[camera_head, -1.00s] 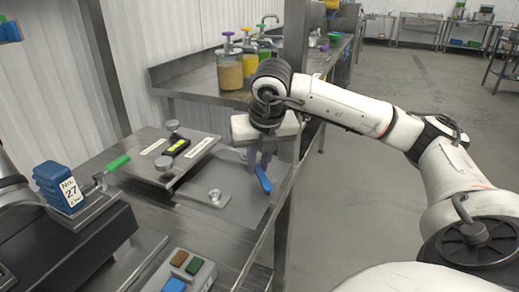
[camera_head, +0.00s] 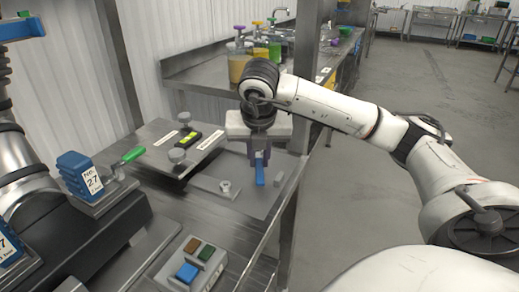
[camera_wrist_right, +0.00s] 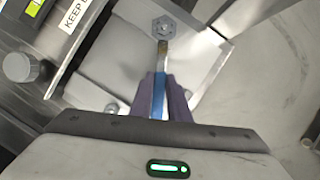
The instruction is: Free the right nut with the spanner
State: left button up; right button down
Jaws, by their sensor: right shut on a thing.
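My right gripper (camera_head: 260,154) is shut on the blue handle of the spanner (camera_head: 260,175) above the grey metal plate (camera_head: 206,184) on the bench. The right wrist view shows the gripper's dark fingers (camera_wrist_right: 162,90) either side of the blue handle. The spanner's metal end (camera_wrist_right: 162,50) points at a hex nut (camera_wrist_right: 163,27) on the plate. The end is at the nut's edge; I cannot tell whether it grips it. A nut also shows on the plate in the head view (camera_head: 225,186), left of the spanner. My left gripper is not in view.
A raised plate (camera_head: 150,160) with knobs and a yellow-green display (camera_head: 187,138) stands left of the nut. A button box (camera_head: 192,268) stands in front. A metal post (camera_head: 303,120) rises close to my right arm.

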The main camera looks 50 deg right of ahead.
aim_at(259, 159)
jog(key=shift+s+a+r+p, duration=0.2)
jog(key=shift+a+r+p, duration=0.1)
jog(key=shift+d+r+p, duration=0.1)
jog(key=shift+r+p, duration=0.3)
jog(key=shift+r, duration=0.25)
jog(key=shift+d+r, duration=0.1)
jog(key=shift+r, duration=0.35)
dwell(0.4)
jog(key=shift+r+p, duration=0.1)
jog(key=shift+p, duration=0.2)
jog(key=shift+w+r+p, duration=0.1)
jog(key=shift+r+p, duration=0.8)
jog(key=shift+r, duration=0.35)
jog(key=shift+p+v, duration=0.45)
jog(key=shift+v, duration=0.4)
jog(key=shift+d+f, duration=0.1)
jog(key=shift+f, duration=0.15)
